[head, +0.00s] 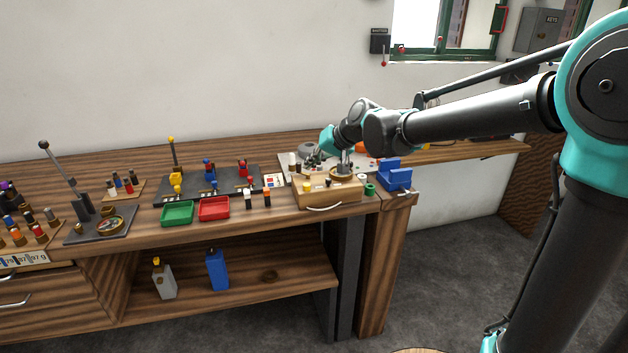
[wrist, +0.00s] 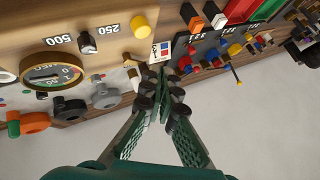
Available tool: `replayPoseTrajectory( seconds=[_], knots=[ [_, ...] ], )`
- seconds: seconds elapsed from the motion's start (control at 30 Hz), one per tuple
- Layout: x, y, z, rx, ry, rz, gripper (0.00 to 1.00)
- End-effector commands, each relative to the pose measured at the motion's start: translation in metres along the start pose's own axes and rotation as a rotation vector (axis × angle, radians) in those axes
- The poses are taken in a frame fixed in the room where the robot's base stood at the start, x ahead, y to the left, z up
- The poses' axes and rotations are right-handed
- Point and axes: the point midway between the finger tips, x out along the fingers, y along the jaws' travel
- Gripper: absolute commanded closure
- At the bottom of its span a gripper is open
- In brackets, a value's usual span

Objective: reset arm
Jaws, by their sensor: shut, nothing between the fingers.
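My arm (head: 470,118) reaches in from the right of the head view, bent down toward the bench. My gripper (head: 343,170) is above the wooden box with the dial, near its back edge. In the wrist view my gripper (wrist: 162,82) has its fingertips together with nothing between them. The wooden box (head: 325,195) carries a round brass-rimmed dial (wrist: 55,75), a black and white knob (wrist: 87,42) and a yellow knob (wrist: 140,27). Whether the fingertips touch anything is unclear.
The wooden bench (head: 120,238) holds a green tray (head: 177,213), a red tray (head: 214,208) and a dark rack (head: 225,185) with coloured pieces. A blue block (head: 395,177) stands right of the box. Open space lies above the bench before the wall.

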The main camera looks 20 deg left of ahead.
Motion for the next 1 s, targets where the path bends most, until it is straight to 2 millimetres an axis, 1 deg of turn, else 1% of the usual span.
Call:
replayPoseTrajectory(
  seconds=[0.1, 0.17, 0.27, 0.37, 0.4, 0.47, 0.5, 0.57, 0.6, 0.67, 0.7, 0.77, 0.8, 0.83, 0.9, 1.0],
  knots=[
    [-0.001, 0.002, 0.001, 0.0, 0.0, 0.002, 1.0],
    [-0.004, 0.008, 0.003, 0.002, 0.001, 0.011, 1.0],
    [-0.016, 0.037, 0.013, 0.009, 0.006, 0.052, 1.0],
    [-0.038, 0.085, 0.035, 0.023, 0.008, 0.125, 1.0],
    [-0.049, 0.107, 0.047, 0.03, 0.009, 0.161, 1.0],
    [-0.066, 0.14, 0.068, 0.043, 0.006, 0.217, 1.0],
    [-0.077, 0.161, 0.083, 0.052, 0.004, 0.254, 1.0],
    [-0.094, 0.191, 0.107, 0.067, 0.0, 0.31, 1.0],
    [-0.105, 0.21, 0.125, 0.078, -0.006, 0.348, 1.0],
    [-0.121, 0.236, 0.153, 0.096, -0.013, 0.403, 1.0],
    [-0.132, 0.253, 0.173, 0.11, -0.02, 0.441, 1.0],
    [-0.147, 0.275, 0.203, 0.132, -0.03, 0.496, 1.0],
    [-0.157, 0.288, 0.224, 0.148, -0.038, 0.531, 1.0],
    [-0.163, 0.297, 0.238, 0.159, -0.044, 0.556, 1.0],
    [-0.176, 0.314, 0.271, 0.183, -0.058, 0.609, 1.0],
    [-0.19, 0.329, 0.308, 0.213, -0.077, 0.665, 1.0]
  ],
)
